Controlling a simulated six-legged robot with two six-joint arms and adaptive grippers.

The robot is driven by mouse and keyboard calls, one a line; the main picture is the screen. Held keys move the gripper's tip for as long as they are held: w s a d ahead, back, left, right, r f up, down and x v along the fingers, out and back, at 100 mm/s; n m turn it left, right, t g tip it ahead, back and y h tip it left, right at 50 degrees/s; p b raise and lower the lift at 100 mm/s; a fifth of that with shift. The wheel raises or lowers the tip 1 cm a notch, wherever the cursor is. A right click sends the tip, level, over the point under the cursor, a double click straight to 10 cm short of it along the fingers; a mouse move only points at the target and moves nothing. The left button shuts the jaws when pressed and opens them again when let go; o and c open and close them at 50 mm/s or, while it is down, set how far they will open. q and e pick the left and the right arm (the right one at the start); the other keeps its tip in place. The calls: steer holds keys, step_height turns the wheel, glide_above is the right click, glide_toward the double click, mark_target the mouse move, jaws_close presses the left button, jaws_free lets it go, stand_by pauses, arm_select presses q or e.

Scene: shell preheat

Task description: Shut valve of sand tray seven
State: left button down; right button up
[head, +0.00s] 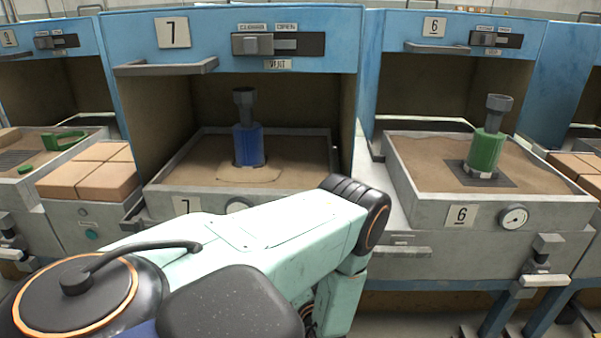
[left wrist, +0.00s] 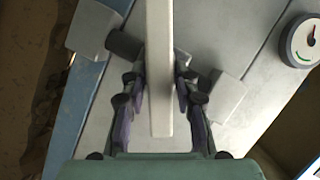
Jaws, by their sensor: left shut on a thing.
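Sand tray seven (head: 300,148), grey with a "7" plate (head: 187,205), stands under the blue hood marked 7. A blue and grey shell (head: 248,143) stands upright in its sand. My left arm crosses in front of the tray's lower front and hides its valve and my gripper in the head view. In the left wrist view, my left gripper (left wrist: 160,100) is shut on a long pale valve handle (left wrist: 159,60), one finger on each side. Dark and grey valve parts lie behind the handle. I cannot tell whether the valve is open.
A gauge (left wrist: 302,40) is at the upper right in the left wrist view. Sand tray six (head: 405,180), with a green shell (head: 486,150) and its own pale-handled valve (head: 543,280), stands to the right.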

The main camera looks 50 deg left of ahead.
arm_select(q)
steer(key=shift+f+m+y+b, duration=0.25)
steer(key=shift+m+y+b, duration=0.1)
steer(key=shift+m, duration=0.15)
steer(key=shift+f+m+b, duration=0.1)
steer(key=shift+m+b, duration=0.25)
steer(key=shift+m, duration=0.05)
steer(key=shift+m+y+b, duration=0.55)
steer(key=shift+m+b, duration=0.1)
steer(key=shift+m, duration=0.15)
steer(key=shift+f+m+b, duration=0.1)
steer(key=shift+m+b, duration=0.25)
steer(key=shift+m, duration=0.25)
steer(key=shift+y, duration=0.3)
steer(key=c, duration=1.2)
jaws_free()
steer(key=shift+o, duration=0.2)
steer(key=shift+d, duration=0.15)
steer(key=v, duration=1.1)
steer(key=shift+s+d, duration=0.2)
steer(key=shift+d, duration=0.15)
